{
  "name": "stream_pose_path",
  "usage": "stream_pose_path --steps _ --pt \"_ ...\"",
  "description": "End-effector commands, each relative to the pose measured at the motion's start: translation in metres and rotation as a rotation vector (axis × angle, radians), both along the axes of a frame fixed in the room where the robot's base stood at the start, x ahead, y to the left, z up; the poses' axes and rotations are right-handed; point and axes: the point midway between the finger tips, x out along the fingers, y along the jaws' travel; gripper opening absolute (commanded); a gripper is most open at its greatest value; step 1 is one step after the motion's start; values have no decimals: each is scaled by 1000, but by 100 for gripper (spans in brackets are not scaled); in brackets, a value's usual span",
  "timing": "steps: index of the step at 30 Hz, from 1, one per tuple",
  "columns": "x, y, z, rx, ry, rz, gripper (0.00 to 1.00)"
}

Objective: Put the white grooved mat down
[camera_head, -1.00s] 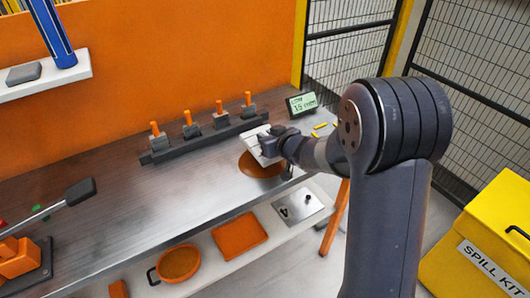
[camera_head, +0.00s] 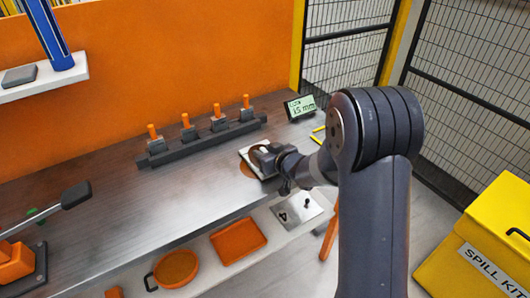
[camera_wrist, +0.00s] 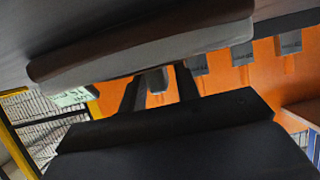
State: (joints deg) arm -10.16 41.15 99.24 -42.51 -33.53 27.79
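The white grooved mat (camera_head: 246,154) is at my gripper (camera_head: 262,157), over the right part of the steel bench. It lies above a brown-orange round patch (camera_head: 247,171), which it mostly covers in the head view. In the wrist view the mat (camera_wrist: 140,62) crosses the upper part as a pale, brown-shaded slab. My two dark fingers (camera_wrist: 160,88) reach to it and stand apart, with the mat at their tips. The contact is partly hidden, and I cannot tell whether the mat touches the bench.
A dark rail (camera_head: 200,143) with several orange-topped posts stands behind the mat. A small display (camera_head: 301,106) is at the bench's back right. A lower shelf holds an orange tray (camera_head: 238,241) and an orange pan (camera_head: 176,268). The middle of the bench (camera_head: 150,200) is clear.

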Motion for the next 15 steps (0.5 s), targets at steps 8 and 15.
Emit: stream_pose_path --steps 8,15 --pt "0 0 0 0 0 0 38" --pt "-9 -7 8 -1 -2 -1 38"
